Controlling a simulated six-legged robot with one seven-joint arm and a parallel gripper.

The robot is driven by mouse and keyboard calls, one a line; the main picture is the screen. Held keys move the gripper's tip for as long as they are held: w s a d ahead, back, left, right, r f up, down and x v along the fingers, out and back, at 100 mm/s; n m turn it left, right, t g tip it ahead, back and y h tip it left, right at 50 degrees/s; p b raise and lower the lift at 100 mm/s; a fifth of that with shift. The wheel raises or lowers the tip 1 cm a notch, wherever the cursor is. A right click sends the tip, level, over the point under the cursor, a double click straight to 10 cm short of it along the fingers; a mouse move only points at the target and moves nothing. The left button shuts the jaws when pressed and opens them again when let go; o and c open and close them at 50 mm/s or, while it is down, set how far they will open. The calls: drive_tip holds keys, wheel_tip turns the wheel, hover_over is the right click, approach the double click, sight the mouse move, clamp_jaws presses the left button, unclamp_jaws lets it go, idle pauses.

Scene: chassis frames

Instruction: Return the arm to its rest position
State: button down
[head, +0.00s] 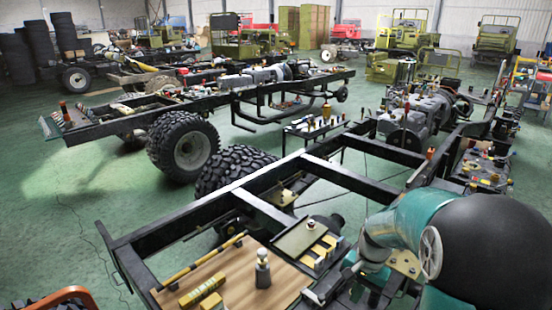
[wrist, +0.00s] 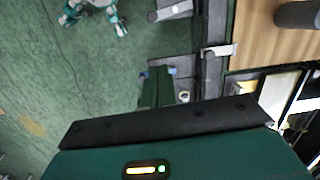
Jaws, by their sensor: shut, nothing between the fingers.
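My arm comes in at the lower right of the head view, with a teal link (head: 405,222) and a large black rounded part in front of it. It reaches down toward the right edge of a wooden board (head: 282,282) on the chassis frame. My gripper (wrist: 158,74) shows in the wrist view above the dark edge of my wrist, shut with nothing held. Green floor and a frame edge lie beyond it. In the head view, the arm's end is small among metal parts, and its exact fingertips are hard to make out.
Large tyres (head: 185,145) stand behind. Green floor (head: 70,215) is open at left.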

drive_tip(key=s+a+r+n+t, duration=0.3)
drive_tip(key=s+r+n, duration=0.1)
drive_tip(key=s+r, duration=0.5)
drive_tip(key=s+a+r+n+t+h, duration=0.1)
drive_tip(key=s+a+r+n+t, duration=0.2)
drive_tip(key=s+r, duration=0.6)
drive_tip(key=shift+a+r+n+h, duration=0.2)
drive_tip(key=shift+r+n+h, duration=0.1)
drive_tip(key=shift+r+n, duration=0.3)
